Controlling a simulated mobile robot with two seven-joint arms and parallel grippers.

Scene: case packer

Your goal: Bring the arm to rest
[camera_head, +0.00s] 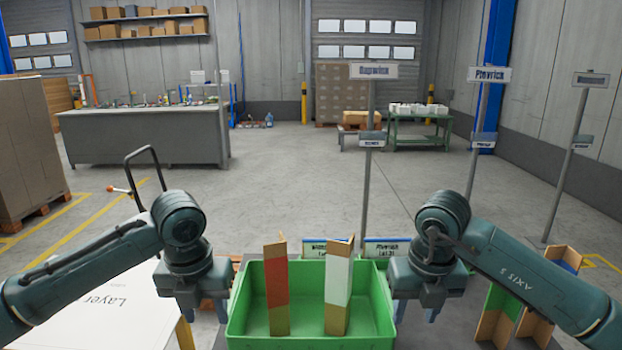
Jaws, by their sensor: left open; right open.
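My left arm comes in from the left, and its gripper (205,308) points down just left of the green crate (240,318). My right arm comes in from the right, and its gripper (416,309) points down at the crate's right side. Both grippers are open, with nothing seen between their fingers. In the crate stand a red and brown cardboard piece (277,290) and a white and brown cardboard piece (339,288), apart from each other and from both grippers.
A white surface marked "Layer" (110,312) lies at lower left. Green and brown cardboard pieces (500,308) stand at lower right beneath my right arm. Signposts (367,190) rise behind the crate. A workbench (145,137) stands farther back.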

